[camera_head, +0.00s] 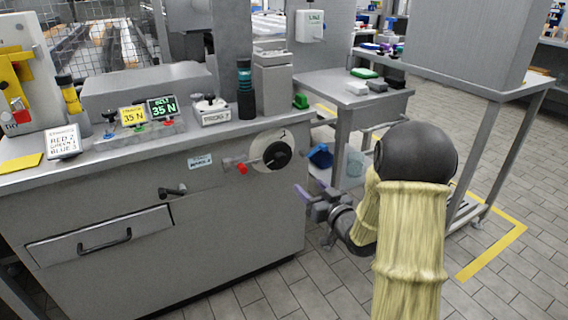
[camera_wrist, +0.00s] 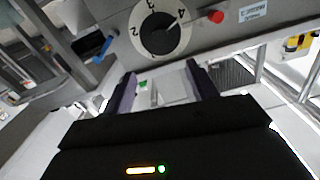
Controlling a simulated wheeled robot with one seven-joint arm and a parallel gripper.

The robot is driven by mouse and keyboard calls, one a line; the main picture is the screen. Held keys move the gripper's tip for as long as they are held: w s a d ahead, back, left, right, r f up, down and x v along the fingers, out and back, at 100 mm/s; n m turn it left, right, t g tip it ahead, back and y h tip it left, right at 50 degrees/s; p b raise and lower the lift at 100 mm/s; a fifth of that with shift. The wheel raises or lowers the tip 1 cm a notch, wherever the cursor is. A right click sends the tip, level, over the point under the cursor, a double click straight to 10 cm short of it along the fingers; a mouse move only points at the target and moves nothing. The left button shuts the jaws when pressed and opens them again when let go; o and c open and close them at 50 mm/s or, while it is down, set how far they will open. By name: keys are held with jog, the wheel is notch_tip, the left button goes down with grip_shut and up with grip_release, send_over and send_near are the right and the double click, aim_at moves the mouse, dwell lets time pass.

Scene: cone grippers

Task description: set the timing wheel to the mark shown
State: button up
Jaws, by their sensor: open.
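The timing wheel is a black round knob (camera_head: 277,155) on a pale dial plate on the grey cabinet's front, near its right end. In the wrist view the knob (camera_wrist: 158,36) has a dial with figures 2, 3 and 4 readable; a light line on the knob appears to point toward 4. A red-ended lever (camera_head: 240,168) sits beside the dial. A pale blue label (camera_head: 200,160) is left of it; its small print is hard to read. My gripper (camera_head: 312,193) is open and empty, below and right of the wheel, apart from it. Its purple fingers also show in the wrist view (camera_wrist: 163,88).
A black handle (camera_head: 173,191) and a drawer (camera_head: 102,238) are on the cabinet front. A side table (camera_head: 350,88) stands behind my arm. Tiled floor is clear in front.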

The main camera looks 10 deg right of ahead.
aim_at(283, 160)
jog(key=b+x, duration=0.4)
jog(key=x, duration=1.2)
jog(key=c, duration=1)
